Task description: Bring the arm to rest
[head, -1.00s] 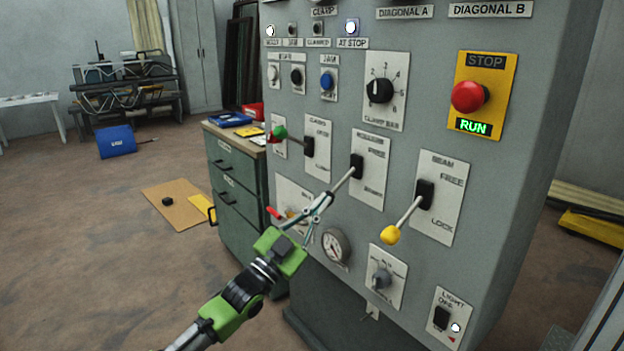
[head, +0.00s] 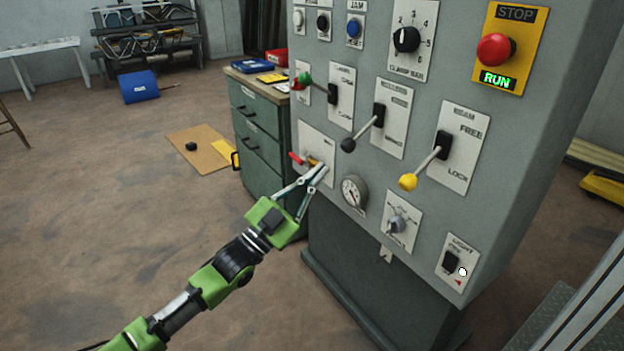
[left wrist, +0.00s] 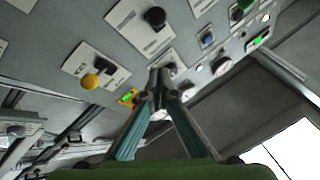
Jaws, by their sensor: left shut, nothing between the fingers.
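My left gripper (head: 319,171) is shut and empty, in front of the lower left of the grey control panel (head: 405,150). It overlaps the red-handled valve plate (head: 318,150) in the head view; I cannot tell whether it touches anything there. In the left wrist view its closed fingertips (left wrist: 159,75) point at the panel face with nothing between them. The black-knobbed lever (head: 348,145) is uncovered above the gripper. The yellow-knobbed lever (head: 408,182) is to its right and also shows in the left wrist view (left wrist: 90,81). My right gripper is not in view.
The panel also carries a red stop button (head: 495,49), a green-knobbed lever (head: 305,79), a gauge (head: 354,191) and a light switch (head: 451,262). A green drawer cabinet (head: 262,140) stands left of the panel. The floor at left is open around a cardboard sheet (head: 200,150).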

